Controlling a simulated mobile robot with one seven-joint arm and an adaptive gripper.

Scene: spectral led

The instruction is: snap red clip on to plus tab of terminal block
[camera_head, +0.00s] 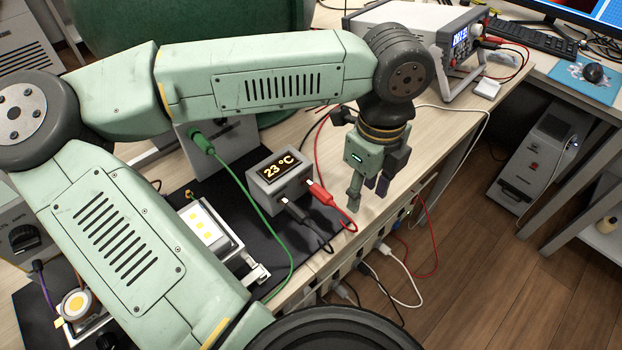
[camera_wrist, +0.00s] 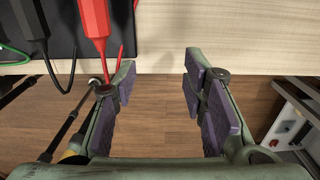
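The red clip (camera_head: 319,193) lies at the right side of a small grey box with a lit "23 °C" display (camera_head: 279,170), its lead running to the right. In the wrist view the red clip (camera_wrist: 95,22) is at the upper left, beyond my left finger. My gripper (camera_head: 368,193) points down to the right of the clip, near the table's front edge. It is open and empty; the wrist view shows a wide gap between its purple pads (camera_wrist: 160,95). I cannot make out a plus tab or tell which part is the terminal block.
A black clip (camera_head: 291,206) lies beside the red one. A green clip (camera_head: 203,143) is on a grey panel behind. A white LED unit (camera_head: 207,232) sits on the black mat (camera_head: 262,230), partly behind my arm. A bench power supply (camera_head: 425,30) stands at the back right. Cables hang over the edge.

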